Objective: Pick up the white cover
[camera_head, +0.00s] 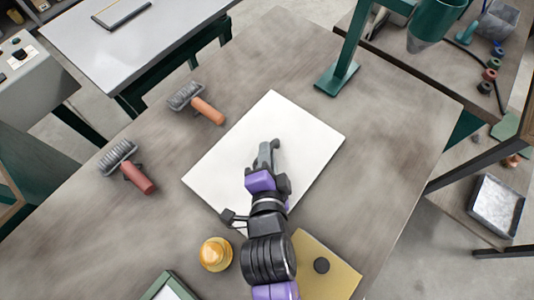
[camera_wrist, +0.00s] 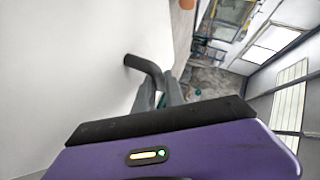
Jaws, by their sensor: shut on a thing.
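The white cover (camera_head: 295,125) is a flat rectangular panel above the middle of the grey-brown table. It fills the left of the wrist view (camera_wrist: 65,65), with a dark bent handle (camera_wrist: 146,68) standing out from its face. My gripper (camera_head: 267,155) is over the middle of the cover. Its fingers (camera_wrist: 162,97) are shut on the handle, and they partly hide it. I cannot tell whether the cover rests on the table or is held a little above it. My arm hides part of the cover's near edge.
Two rollers, one with an orange handle (camera_head: 208,110) and one with a red handle (camera_head: 138,178), lie left of the cover. A yellow-orange container (camera_head: 215,254) and a tan board (camera_head: 335,275) with a black knob are near. A green stand (camera_head: 338,75) rises behind. The table's right side is clear.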

